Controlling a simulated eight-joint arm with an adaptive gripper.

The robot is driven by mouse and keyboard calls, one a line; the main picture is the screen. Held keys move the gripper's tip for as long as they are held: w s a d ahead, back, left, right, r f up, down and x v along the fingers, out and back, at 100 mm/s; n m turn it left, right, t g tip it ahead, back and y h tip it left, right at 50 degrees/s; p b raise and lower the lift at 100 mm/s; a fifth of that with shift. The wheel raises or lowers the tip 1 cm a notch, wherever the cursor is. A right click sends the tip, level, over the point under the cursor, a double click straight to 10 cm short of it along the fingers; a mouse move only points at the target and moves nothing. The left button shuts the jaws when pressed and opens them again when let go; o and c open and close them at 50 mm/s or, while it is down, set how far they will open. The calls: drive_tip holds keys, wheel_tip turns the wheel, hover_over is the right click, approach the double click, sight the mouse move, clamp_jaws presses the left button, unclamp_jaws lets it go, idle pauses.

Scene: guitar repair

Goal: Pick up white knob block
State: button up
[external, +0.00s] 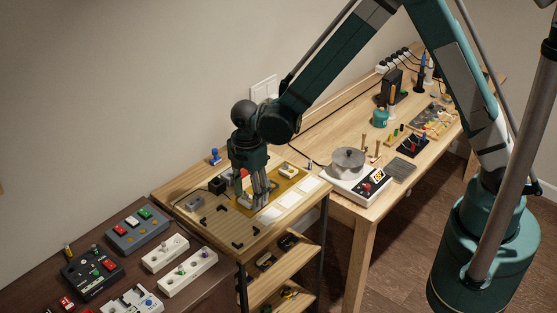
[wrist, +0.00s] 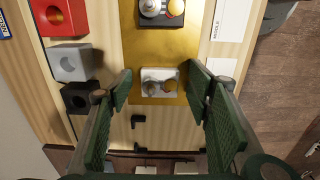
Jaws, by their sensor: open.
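The white knob block (wrist: 152,75), with two roundish knobs on top, sits on the gold mat (wrist: 150,50) in the wrist view. It lies between the two green finger pads of my gripper (wrist: 160,84), which are spread apart on its left and right. A gap shows on both sides, so I hold nothing. In the external view my gripper (external: 260,200) points straight down over the wooden work board, and the fingers largely hide the block there.
A dark knob block (wrist: 168,16) is on the same mat. Red (wrist: 60,18), grey (wrist: 72,63) and black (wrist: 80,97) blocks stand to the left. White cards (wrist: 229,20) lie to the right. A white scale-like device (external: 355,185) stands on the neighbouring bench.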

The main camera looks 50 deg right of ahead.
sight(249, 198)
drive_tip(key=c, duration=1)
drive_tip(key=shift+r, duration=0.15)
drive_tip(key=shift+r, duration=4.9)
